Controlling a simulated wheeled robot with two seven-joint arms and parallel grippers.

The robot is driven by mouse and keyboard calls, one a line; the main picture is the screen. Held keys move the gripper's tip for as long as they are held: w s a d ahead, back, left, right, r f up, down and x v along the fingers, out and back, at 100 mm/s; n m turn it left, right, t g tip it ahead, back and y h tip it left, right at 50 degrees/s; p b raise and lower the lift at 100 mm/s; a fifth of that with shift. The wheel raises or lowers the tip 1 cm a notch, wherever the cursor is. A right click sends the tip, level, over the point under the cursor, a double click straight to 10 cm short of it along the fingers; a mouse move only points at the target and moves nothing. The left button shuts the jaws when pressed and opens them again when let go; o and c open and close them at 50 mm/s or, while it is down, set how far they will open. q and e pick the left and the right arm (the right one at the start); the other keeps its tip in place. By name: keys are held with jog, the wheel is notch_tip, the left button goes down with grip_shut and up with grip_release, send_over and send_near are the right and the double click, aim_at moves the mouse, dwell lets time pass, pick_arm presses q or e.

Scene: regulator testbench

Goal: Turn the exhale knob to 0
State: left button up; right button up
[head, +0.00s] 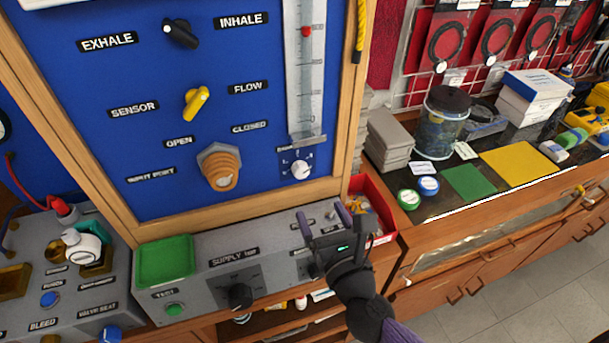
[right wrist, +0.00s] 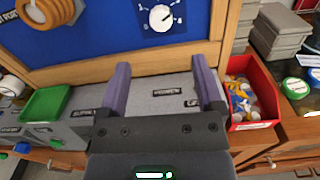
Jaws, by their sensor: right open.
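A small white knob (head: 300,169) sits on a dark dial plate with white numbers, low on the blue panel below the clear gauge tube. Its label is too small to read, so I cannot tell whether it is the exhale knob. The white knob (right wrist: 161,18) also shows at the top of the right wrist view. A black knob (head: 181,33) sits higher, between the EXHALE and INHALE labels. My right gripper (head: 323,219) is open and empty, below and apart from the white knob, in front of the grey supply box. My left gripper is not in view.
The panel's wooden frame (head: 250,208) runs just below the dial. A grey supply box (head: 205,262) stands under it, with a green tray (head: 165,260) on top. A red bin (right wrist: 252,78) of small parts lies right of my gripper. A yellow knob (head: 196,102) and wooden knob (head: 221,171) stick out leftward.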

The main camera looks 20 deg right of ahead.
aim_at(302, 173)
jog(key=w, duration=0.8)
jog(key=shift+w+a, duration=0.1)
jog(key=shift+w, duration=0.8)
jog(key=shift+c, duration=1.7)
grip_shut()
